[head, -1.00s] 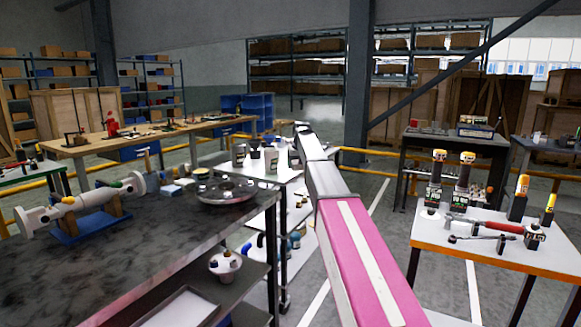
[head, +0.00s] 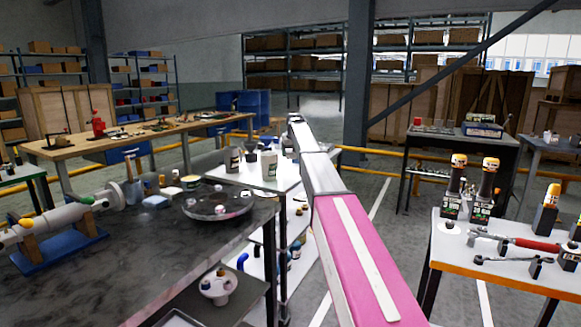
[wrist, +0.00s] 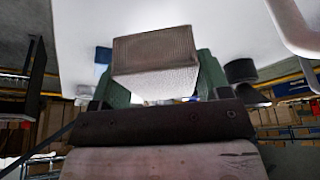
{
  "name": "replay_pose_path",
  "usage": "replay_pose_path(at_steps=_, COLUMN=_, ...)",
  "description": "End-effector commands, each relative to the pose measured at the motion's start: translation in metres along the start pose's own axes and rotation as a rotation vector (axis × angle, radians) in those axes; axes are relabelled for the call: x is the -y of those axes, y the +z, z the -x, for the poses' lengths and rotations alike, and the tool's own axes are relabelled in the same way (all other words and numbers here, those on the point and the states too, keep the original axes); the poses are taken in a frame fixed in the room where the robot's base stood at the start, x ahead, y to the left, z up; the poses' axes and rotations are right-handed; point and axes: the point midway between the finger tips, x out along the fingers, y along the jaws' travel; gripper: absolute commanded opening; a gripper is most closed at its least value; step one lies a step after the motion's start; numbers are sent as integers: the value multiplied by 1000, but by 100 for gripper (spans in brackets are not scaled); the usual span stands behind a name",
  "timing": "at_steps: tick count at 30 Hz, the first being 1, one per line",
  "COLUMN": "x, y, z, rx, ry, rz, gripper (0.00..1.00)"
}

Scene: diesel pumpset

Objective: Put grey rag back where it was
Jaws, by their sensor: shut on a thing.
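In the wrist view, my gripper (wrist: 160,82) has green fingers shut on a pale grey, ribbed, block-shaped bundle (wrist: 155,52), which I take to be the grey rag. The fingers grip it from both sides. A broad white surface fills the top of that view; whether the rag touches it cannot be told. In the head view my arm reaches forward toward the white cart (head: 246,178). My gripper and the rag cannot be made out there.
Pale containers (head: 269,165) stand on the cart's top. A dark metal bench (head: 150,245) with a round metal dish (head: 217,204) is close at left. A white table (head: 480,260) with bottles and tools is at right. Grey floor shows between.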

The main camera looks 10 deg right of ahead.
Motion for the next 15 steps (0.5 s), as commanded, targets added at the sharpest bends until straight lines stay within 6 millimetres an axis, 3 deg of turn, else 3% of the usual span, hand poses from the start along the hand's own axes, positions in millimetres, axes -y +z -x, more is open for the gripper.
replay_pose_path(at_steps=3, x=0, y=8, z=-20, rx=2, ry=0, rz=0, gripper=51)
replay_pose_path(at_steps=15, x=0, y=22, z=-59, rx=0, ry=0, rz=0, gripper=51)
